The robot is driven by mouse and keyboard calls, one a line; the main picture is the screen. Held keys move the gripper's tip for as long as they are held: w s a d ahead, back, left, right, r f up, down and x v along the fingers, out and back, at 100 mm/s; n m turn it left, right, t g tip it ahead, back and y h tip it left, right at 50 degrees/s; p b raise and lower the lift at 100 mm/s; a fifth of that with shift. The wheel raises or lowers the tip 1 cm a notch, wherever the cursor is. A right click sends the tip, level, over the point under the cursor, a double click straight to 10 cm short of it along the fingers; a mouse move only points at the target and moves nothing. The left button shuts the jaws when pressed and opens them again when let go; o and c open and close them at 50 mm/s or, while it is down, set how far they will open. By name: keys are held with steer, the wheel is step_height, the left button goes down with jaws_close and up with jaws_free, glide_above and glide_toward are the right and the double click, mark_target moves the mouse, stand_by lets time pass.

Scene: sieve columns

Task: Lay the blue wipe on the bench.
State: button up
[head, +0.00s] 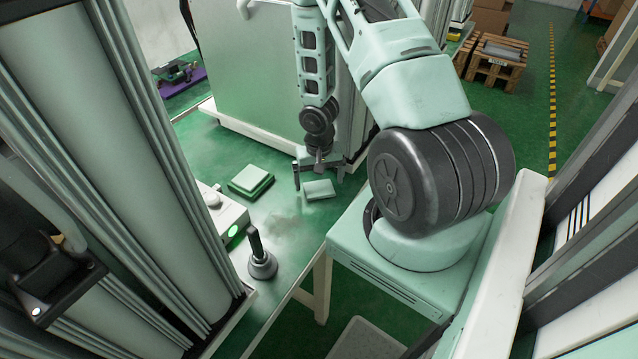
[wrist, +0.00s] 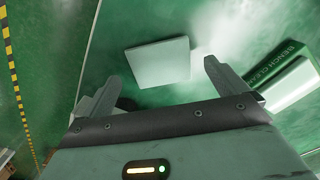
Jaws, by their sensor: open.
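A flat, pale rectangular piece (head: 319,190) lies on the green bench (head: 285,222); it looks grey-green rather than clearly blue, and it is the only thing in view that could be the wipe. In the wrist view the same pale piece (wrist: 158,62) lies flat just beyond the fingertips. My gripper (head: 318,172) is open with nothing between its fingers, close to the pale piece. The wrist view shows my two fingers (wrist: 162,76) spread apart, with the piece ahead of the gap. I cannot tell the exact height above the bench.
A green box with a pale top (head: 250,181), lettered "BENCH CLEAN" in the wrist view (wrist: 283,78), sits left of the pale piece. A white control box (head: 222,212) with a lit green button and a black-handled knob (head: 262,262) stand nearer. Bench between is clear.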

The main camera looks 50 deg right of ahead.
mark_target(319, 188)
step_height(319, 188, up, 10)
steer(key=shift+p, duration=0.35)
steer(key=shift+f, duration=0.15)
stand_by(0.4)
